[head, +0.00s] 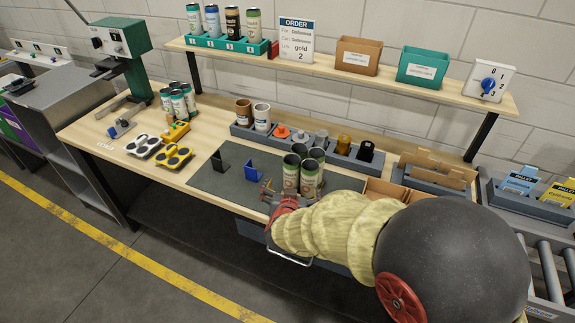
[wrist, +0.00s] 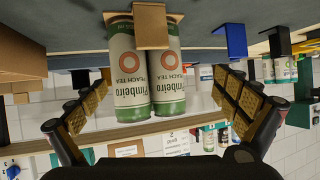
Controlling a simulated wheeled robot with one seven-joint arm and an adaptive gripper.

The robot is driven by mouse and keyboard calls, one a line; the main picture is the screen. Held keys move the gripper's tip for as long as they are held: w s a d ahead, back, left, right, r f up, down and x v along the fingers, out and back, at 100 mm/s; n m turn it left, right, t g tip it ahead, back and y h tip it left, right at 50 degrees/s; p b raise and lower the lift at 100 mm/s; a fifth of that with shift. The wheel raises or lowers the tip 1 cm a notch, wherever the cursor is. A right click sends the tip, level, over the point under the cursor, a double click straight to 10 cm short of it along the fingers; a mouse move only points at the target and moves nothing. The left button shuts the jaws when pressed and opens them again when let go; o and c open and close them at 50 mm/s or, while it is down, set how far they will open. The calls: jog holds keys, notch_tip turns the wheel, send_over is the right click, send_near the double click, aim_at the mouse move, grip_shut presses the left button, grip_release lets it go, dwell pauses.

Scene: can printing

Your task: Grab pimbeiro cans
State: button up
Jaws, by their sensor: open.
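Several white-and-green Pimbeiro cans (head: 290,175) stand upright in a tight group on the dark mat (head: 208,178), in the middle of the bench. In the wrist view, which is upside down, two Pimbeiro peach tea cans (wrist: 168,75) stand side by side, with a tan bracket (wrist: 151,28) across part of their labels. My gripper (head: 277,194) is low beside the near left side of the group. In the wrist view my gripper (wrist: 165,85) is open, its padded fingers spread on either side of the two cans and apart from them. The rear cans are mostly hidden.
A black bracket (head: 221,160) and a blue bracket (head: 251,171) stand left of the cans. A grey bin row (head: 287,141) lies behind them. Cardboard boxes (head: 384,191) sit at right. More cans (head: 178,103) and yellow carriers (head: 174,157) are at left. A shelf (head: 320,66) runs above.

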jog(key=shift+t+h, duration=0.4)
jog(key=shift+t, duration=0.1)
jog(key=w+b, duration=0.1)
jog(key=w, duration=0.1)
jog(key=w+d+f+b, duration=0.1)
jog(key=w, duration=0.1)
jog(key=w+d+f+b, duration=0.1)
jog(key=w, duration=0.1)
jog(key=shift+w+d, duration=0.15)
jog(key=shift+w, duration=0.05)
jog(key=shift+w+f, duration=0.1)
jog(key=shift+w, duration=0.3)
jog(key=shift+c, duration=0.3)
jog(key=c, duration=1)
